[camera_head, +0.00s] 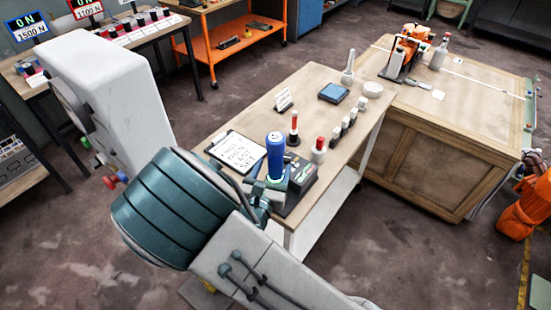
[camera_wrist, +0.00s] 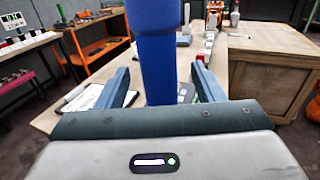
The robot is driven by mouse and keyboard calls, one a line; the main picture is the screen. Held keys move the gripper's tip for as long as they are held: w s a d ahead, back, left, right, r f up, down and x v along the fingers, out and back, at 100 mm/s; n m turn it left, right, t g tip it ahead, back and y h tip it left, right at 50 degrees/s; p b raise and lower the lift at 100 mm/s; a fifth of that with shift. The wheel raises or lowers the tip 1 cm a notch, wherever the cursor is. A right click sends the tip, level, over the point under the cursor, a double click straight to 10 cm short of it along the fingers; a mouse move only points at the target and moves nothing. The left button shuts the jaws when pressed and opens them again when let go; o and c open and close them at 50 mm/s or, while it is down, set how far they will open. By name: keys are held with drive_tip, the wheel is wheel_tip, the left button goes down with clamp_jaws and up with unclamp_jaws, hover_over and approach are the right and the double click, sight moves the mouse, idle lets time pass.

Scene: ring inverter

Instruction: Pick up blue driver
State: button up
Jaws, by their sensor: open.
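The blue driver (camera_head: 275,155) stands upright at the near end of the wooden-topped bench (camera_head: 322,88), on or at a dark box-like device (camera_head: 300,174). In the wrist view the blue driver (camera_wrist: 158,62) rises tall between my two blue fingers, its top out of frame. My gripper (camera_wrist: 160,82) is open, with a visible gap between each finger and the driver. In the head view my arm hides most of the gripper; the driver's lower end is partly covered there.
A clipboard (camera_head: 237,151) lies left of the driver. A red-topped post (camera_head: 294,128) and a row of small cylinders (camera_head: 345,125) stand behind and to the right. A large wooden cabinet (camera_head: 435,150) adjoins the bench. An orange cart (camera_head: 240,42) stands behind.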

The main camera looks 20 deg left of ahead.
sight(273, 166)
drive_tip(key=shift+w+f+p, duration=0.15)
drive_tip(key=shift+w+p, duration=0.25)
drive_tip(key=shift+w, duration=1.35)
drive_tip(key=c, duration=1.2)
drive_tip(key=shift+c, duration=0.4)
drive_tip(key=shift+a+r, duration=0.1)
drive_tip(key=shift+r, duration=0.15)
